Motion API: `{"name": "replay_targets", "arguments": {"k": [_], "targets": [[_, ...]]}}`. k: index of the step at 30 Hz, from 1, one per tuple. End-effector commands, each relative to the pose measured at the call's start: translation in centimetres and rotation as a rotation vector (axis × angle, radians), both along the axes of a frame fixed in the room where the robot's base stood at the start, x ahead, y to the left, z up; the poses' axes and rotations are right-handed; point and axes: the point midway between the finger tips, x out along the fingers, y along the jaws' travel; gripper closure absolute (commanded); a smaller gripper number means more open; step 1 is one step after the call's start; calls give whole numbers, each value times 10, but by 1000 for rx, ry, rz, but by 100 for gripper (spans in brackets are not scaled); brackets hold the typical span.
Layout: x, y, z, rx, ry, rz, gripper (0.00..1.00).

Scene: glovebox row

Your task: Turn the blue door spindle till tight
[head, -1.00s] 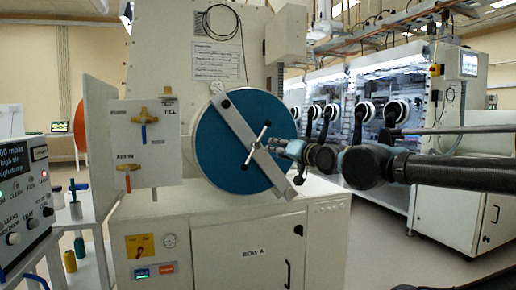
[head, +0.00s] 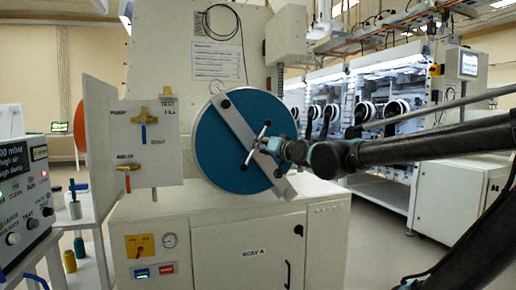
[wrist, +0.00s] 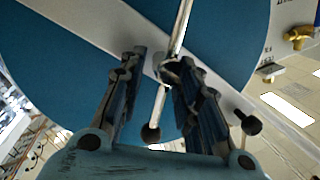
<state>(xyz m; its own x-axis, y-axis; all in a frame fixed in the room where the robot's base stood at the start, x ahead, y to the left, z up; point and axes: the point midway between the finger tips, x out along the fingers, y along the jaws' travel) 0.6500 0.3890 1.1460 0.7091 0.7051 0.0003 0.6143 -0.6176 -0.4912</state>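The round blue door (head: 218,150) is on the front of the white box, with a grey bar (head: 232,116) slanting across it. The metal spindle handle (head: 262,132), with round-knobbed arms, sits at the middle of the bar. My gripper (head: 274,146) is at the handle from the right. In the wrist view, the spindle handle (wrist: 181,28) runs between the two dark fingers of my gripper (wrist: 156,70). The fingers stand apart, with a gap at the left finger; whether the right finger touches is unclear. The gripper hides part of the hub.
A white valve panel (head: 150,165) with brass valves sticks out left of the door. A control box (head: 22,195) stands at the far left. A cabinet (head: 240,240) is below the door. More gloveboxes (head: 385,85) line the right side, with open floor before them.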

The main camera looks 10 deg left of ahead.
Motion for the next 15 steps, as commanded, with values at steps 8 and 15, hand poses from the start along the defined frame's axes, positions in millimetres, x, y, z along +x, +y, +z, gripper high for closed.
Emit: {"name": "replay_targets", "arguments": {"k": [8, 15], "targets": [[15, 15, 0, 0, 0, 0, 69], [17, 17, 0, 0, 0, 0, 69]]}}
